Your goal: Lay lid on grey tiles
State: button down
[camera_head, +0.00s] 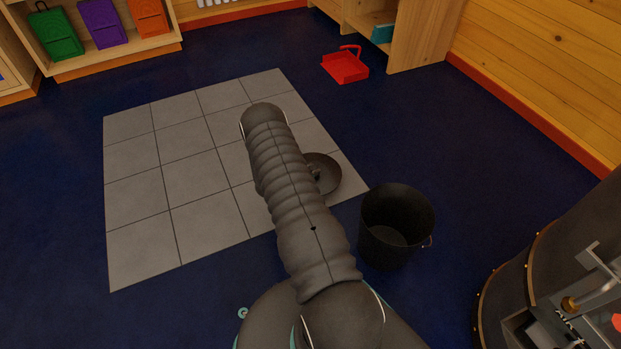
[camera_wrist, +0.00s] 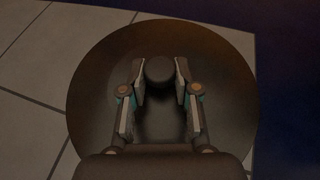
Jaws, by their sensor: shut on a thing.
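The lid (camera_wrist: 95,100) is a round dark disc with a dark knob on top. In the wrist view my gripper (camera_wrist: 160,75) has its two fingers on either side of the knob, shut on it. In the head view the lid (camera_head: 328,177) shows at the right edge of the grey tiles (camera_head: 200,175), partly hidden behind my arm. The tiles form a square patch on the blue floor and also show in the wrist view (camera_wrist: 35,70). I cannot tell whether the lid touches the tiles or hangs just above them. My fingers are mostly hidden in the head view.
A black bucket (camera_head: 397,222) stands open just right of the tiles. A red dustpan (camera_head: 345,66) lies farther back near a wooden shelf (camera_head: 418,40). A dark rounded stove-like body (camera_head: 530,270) stands at the lower right. The left and middle tiles are bare.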

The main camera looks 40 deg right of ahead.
jog(key=shift+w+a+f+b, duration=0.1)
jog(key=shift+f+b, duration=0.2)
jog(key=shift+f, duration=1.75)
jog(key=shift+f, duration=0.2)
jog(key=c, duration=0.8)
grip_release()
jog(key=shift+c, duration=0.2)
